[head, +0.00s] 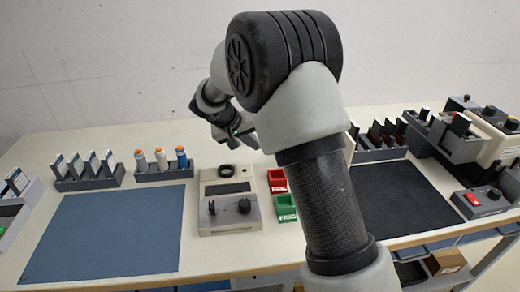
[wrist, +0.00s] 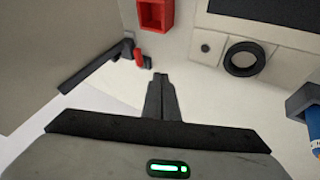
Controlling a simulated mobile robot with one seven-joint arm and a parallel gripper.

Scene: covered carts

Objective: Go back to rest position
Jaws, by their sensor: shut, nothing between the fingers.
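My gripper (wrist: 160,80) shows in the wrist view with its two dark fingers together, shut and empty. In the head view my gripper (head: 232,140) is partly hidden behind my own arm, above the back part of the table. It hangs near the grey device (head: 230,221) with the round dark ring and two knobs. In the wrist view the ring (wrist: 244,59) lies at the upper right, apart from the fingers.
A red bin (head: 277,181) and a green bin (head: 285,207) stand right of the device. A rack with bottles (head: 162,172) and a rack of slides (head: 88,183) stand at the back left. The blue mat (head: 105,235) and dark mat (head: 405,197) are bare.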

